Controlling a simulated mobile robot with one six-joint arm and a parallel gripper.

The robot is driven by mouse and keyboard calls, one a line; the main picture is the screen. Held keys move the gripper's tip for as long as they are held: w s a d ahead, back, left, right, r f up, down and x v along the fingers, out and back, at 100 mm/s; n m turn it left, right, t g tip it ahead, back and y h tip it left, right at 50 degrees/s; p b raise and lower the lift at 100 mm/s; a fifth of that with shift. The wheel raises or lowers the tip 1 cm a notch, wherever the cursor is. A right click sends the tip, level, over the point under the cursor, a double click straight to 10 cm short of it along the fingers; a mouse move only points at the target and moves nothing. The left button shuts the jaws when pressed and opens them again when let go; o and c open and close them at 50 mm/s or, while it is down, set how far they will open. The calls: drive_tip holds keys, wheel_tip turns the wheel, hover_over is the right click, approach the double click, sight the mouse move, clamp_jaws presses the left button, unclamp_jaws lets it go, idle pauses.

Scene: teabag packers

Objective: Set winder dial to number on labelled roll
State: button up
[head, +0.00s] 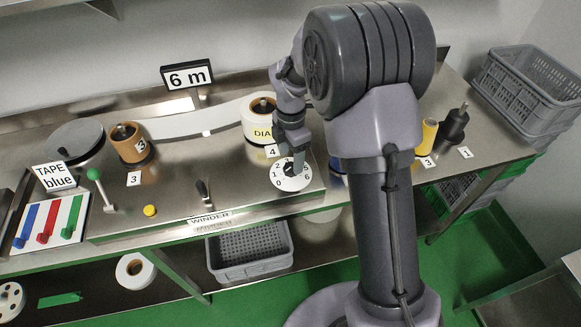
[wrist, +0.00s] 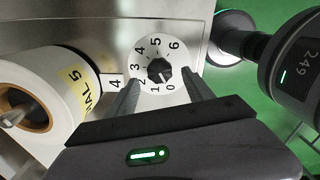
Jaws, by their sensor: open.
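The winder dial (head: 290,174) is a white disc with black numbers 0 to 6 on the bench's front part. It also shows in the wrist view (wrist: 178,42), with a dark knob (wrist: 158,70) at its centre. I cannot tell which number the knob points to. The labelled roll (head: 260,122) is a white roll with a yellow band reading "DIAL". In the wrist view the roll (wrist: 42,95) shows the band's end, "AL 5". My gripper (wrist: 161,79) is open, its fingers either side of the knob; contact is unclear. In the head view it hides part of the dial.
A "4" tag (head: 271,151) lies beside the labelled roll, and an orange-brown roll (head: 127,143) has a "3" tag. A "6 m" sign (head: 187,76) stands behind. A green-knobbed lever (head: 95,175), yellow button (head: 150,211) and dark upright handle (head: 203,190) stand left of the dial.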

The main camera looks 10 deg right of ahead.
sight(291, 167)
wheel_tip(291, 167, down, 4)
drive_tip(key=shift+r+b, duration=0.1)
drive_tip(key=shift+b, duration=0.25)
clamp_jaws()
drive_tip(key=shift+r, duration=0.1)
